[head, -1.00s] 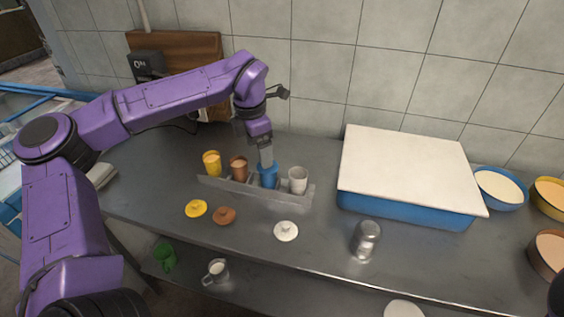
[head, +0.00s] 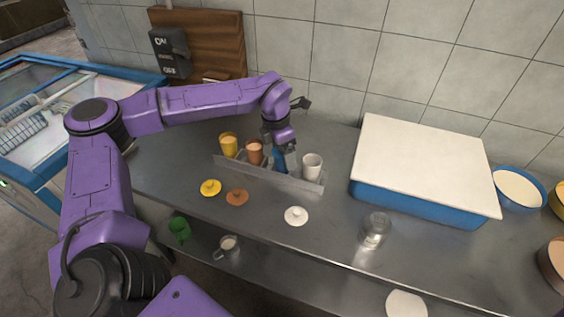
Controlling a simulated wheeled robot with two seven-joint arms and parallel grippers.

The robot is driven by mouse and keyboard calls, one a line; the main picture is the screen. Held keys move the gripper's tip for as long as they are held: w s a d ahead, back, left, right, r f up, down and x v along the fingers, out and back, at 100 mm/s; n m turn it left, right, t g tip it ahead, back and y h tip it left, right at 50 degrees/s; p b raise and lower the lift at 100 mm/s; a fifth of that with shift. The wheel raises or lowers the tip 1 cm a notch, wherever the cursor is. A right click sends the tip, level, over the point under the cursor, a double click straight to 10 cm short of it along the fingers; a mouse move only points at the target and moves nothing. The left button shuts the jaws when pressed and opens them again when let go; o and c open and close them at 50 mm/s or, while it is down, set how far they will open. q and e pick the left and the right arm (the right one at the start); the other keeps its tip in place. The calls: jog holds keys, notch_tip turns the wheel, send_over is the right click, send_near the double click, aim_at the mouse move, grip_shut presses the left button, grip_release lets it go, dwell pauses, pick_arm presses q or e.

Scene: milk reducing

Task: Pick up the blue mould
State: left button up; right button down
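The blue mould (head: 281,162) stands in the grey metal rack (head: 240,169) on the counter, between a brown cup (head: 254,154) and a white cup (head: 312,168). A yellow cup (head: 228,145) stands at the rack's left end. My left gripper (head: 286,158) points down at the blue mould and covers much of it. Its fingers are too small and overlapped to tell whether they are closed on the mould. My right gripper is not in view.
Yellow (head: 210,187), brown (head: 237,197) and white (head: 296,215) lids lie in front of the rack. A glass jar (head: 375,230) and a white-topped blue box (head: 425,165) stand to the right. A green mug (head: 179,229) and a white mug (head: 228,246) are on the lower shelf.

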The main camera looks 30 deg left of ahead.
pick_arm(q)
jog(key=c, duration=1.4)
jog(key=shift+o, duration=0.2)
